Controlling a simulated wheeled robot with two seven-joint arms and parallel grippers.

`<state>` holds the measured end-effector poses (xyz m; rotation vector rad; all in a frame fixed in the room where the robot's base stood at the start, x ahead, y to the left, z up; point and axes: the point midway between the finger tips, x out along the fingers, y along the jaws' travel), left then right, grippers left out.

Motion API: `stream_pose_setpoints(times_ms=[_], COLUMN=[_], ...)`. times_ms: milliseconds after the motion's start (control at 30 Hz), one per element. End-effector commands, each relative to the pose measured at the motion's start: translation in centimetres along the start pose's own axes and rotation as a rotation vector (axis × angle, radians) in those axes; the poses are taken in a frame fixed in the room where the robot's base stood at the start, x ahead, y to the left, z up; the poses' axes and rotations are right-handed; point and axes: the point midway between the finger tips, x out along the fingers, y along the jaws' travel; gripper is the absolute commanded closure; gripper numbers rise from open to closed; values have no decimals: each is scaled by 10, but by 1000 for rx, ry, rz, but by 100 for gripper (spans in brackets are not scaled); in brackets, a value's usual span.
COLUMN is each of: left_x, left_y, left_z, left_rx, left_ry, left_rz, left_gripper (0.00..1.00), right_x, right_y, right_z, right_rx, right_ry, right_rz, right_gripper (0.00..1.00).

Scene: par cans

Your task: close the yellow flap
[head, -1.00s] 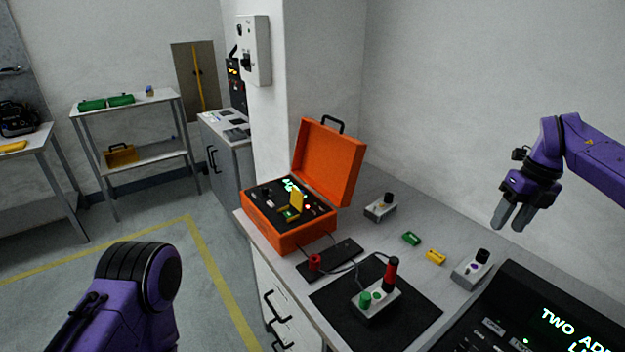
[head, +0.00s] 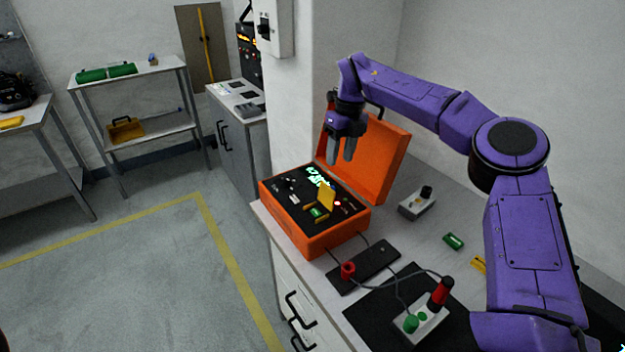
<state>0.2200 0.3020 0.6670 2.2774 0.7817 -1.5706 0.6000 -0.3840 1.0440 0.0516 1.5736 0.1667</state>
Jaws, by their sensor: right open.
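The yellow flap (head: 326,197) stands raised on the dark panel inside the open orange case (head: 307,237). A small green part (head: 317,212) shows at its foot, and a red light is lit just right of it. My right gripper (head: 341,158) is open and empty, fingers pointing down, above the back of the case in front of its raised orange lid. It is apart from the flap, higher and a little to the right of it in the picture. My left gripper is out of view.
On the counter in front of the case lie a black strip with a red knob (head: 347,271) and cables to a grey box (head: 420,322) with a red handle. A grey switch box (head: 416,203) and a green block (head: 453,241) lie to the right.

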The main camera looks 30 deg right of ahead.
Motion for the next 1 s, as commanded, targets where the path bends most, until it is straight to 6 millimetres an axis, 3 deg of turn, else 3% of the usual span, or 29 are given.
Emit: stream_pose_setpoints(times_ms=[200, 400, 767, 900, 1000], left_x=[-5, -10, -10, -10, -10], left_y=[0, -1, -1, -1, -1], left_z=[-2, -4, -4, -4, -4], left_rx=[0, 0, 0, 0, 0], left_ry=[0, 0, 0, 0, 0], left_rz=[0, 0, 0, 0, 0], left_gripper=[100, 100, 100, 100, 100], right_x=[50, 84, 95, 95, 95], right_y=[6, 5, 4, 3, 3], right_z=[3, 3, 2, 2, 2], right_rx=[-10, -7, -5, -5, -5], right_ry=[7, 4, 1, 1, 1], right_rz=[2, 1, 1, 1, 0], right_gripper=[55, 55, 55, 98, 100])
